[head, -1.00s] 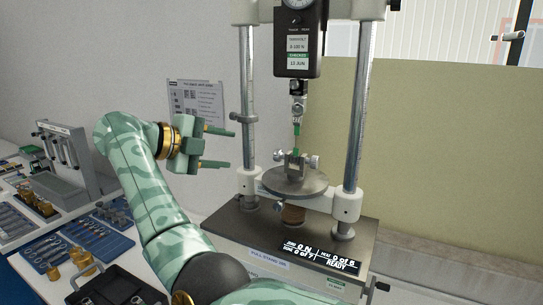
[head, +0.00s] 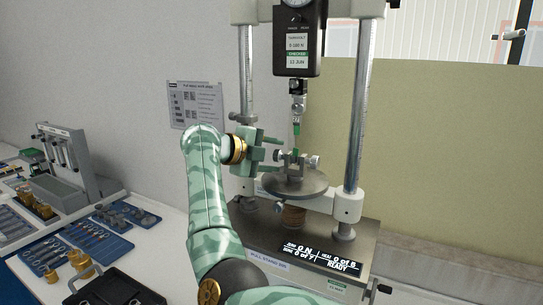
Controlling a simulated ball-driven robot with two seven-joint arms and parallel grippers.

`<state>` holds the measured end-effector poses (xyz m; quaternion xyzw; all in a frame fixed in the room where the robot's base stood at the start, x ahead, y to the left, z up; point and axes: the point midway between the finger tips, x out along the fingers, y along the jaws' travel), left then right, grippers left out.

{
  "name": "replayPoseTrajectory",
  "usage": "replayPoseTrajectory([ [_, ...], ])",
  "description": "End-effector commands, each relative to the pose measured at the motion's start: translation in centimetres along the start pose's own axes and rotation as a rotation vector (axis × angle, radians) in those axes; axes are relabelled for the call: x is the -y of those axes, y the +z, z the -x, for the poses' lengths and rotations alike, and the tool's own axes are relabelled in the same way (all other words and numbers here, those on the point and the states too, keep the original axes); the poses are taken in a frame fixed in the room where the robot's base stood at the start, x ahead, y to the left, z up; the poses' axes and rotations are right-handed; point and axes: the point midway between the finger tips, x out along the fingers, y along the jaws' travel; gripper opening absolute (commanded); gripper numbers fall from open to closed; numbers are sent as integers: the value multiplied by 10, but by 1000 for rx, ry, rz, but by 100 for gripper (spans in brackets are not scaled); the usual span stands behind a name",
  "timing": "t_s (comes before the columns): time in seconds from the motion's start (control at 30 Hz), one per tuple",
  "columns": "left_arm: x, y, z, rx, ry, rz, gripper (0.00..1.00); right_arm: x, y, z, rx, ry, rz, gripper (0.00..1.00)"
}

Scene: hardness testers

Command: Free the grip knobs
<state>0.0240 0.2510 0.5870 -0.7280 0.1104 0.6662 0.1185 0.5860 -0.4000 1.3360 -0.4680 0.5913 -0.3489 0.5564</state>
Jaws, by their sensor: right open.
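The pull stand holds a small metal vise grip (head: 297,161) on a round plate (head: 296,183). A grip knob sits on its left side (head: 279,156) and another grip knob on its right side (head: 314,162). A thin green piece (head: 297,129) hangs from the gauge's upper clamp down to the vise. My right gripper (head: 277,154) is open and empty, just left of the vise, its fingers pointing right, one above and one below the left knob's height. I cannot tell whether they touch the knob. My left gripper is not in view.
Two steel columns (head: 355,110) flank the vise, and the black force gauge (head: 297,40) hangs above it. A display (head: 320,259) lies on the stand's base. Blue trays of tools (head: 100,238), brass pieces and a black case (head: 118,290) cover the bench at left.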

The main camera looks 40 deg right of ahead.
Motion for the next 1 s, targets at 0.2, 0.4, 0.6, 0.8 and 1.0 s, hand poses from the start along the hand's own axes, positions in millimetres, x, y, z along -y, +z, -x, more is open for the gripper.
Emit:
replayPoseTrajectory([
  [0.2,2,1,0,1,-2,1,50,0,0,0,0,0,0,5],
  [0.4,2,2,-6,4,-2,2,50,-6,1,-2,-4,-70,-24,5],
  [0.6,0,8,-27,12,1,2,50,-13,2,-4,-3,-349,-137,6],
  [0.8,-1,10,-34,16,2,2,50,-10,1,-2,0,-461,-190,5],
  [1.0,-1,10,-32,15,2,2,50,-9,1,-2,1,-458,-191,5],
])
